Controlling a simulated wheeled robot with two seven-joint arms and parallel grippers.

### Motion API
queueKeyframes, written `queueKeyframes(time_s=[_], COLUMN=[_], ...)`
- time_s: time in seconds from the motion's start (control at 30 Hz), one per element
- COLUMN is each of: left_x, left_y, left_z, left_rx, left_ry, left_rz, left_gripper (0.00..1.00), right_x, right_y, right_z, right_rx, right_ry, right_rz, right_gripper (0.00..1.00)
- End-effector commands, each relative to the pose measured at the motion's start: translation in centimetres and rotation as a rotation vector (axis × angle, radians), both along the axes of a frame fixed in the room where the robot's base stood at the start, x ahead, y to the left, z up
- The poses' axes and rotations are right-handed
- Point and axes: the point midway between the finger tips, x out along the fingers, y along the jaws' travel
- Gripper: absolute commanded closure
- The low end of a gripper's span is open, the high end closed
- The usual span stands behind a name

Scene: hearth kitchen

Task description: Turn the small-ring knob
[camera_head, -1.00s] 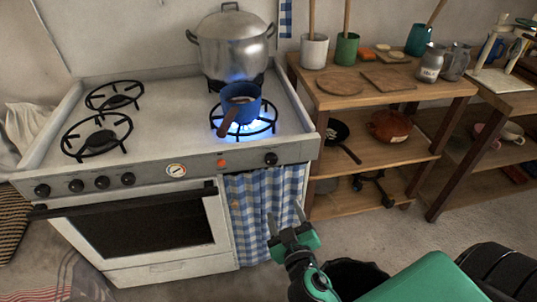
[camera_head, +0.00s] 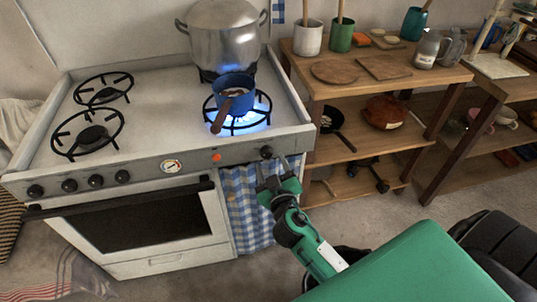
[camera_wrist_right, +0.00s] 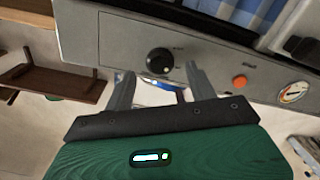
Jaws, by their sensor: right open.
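The stove (camera_head: 150,160) has a row of black knobs on its front panel. One black knob (camera_head: 266,152) sits alone at the panel's right end, right of an orange-red indicator (camera_head: 216,157). In the right wrist view this knob (camera_wrist_right: 160,61) is ahead of my right gripper (camera_wrist_right: 157,78), roughly between the fingertips but apart from them. In the head view my right gripper (camera_head: 271,166) is just below the knob, open and empty. Several other knobs (camera_head: 96,181) are at the panel's left. Lit burners show blue flame under the blue pan (camera_head: 233,88) and the large pot (camera_head: 224,32). My left gripper is not in view.
A blue checked curtain (camera_head: 245,205) hangs below the panel behind my right gripper. The oven door handle (camera_head: 120,197) sticks out at the left. A wooden shelf (camera_head: 380,90) with pots and boards stands close to the stove's right side. The pan's handle points forward.

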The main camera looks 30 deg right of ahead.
Motion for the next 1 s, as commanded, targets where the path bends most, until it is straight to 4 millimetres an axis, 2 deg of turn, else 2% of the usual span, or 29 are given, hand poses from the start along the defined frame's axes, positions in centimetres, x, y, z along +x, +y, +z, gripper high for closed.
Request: queueKeyframes(time_s=[0.1,0.3,0.67,0.9,1.0], left_x=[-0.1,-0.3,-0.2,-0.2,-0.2], left_y=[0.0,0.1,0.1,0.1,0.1], left_z=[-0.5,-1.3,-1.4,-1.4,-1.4], left_rx=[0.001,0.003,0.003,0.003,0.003], left_ry=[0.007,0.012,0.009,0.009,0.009], left_rz=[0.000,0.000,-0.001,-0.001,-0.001], left_gripper=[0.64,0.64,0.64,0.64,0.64], right_x=[1.7,3.3,3.7,3.7,3.7], right_y=[-0.5,-0.9,-1.0,-1.0,-1.0], right_z=[0.2,0.0,0.0,0.0,0.0], right_rx=[-0.003,0.000,0.000,0.000,-0.001], right_ry=[-0.001,0.000,0.000,0.000,0.001], right_rz=[0.000,-0.001,-0.001,-0.001,0.000], right_gripper=[0.43,0.43,0.43,0.88,0.88])
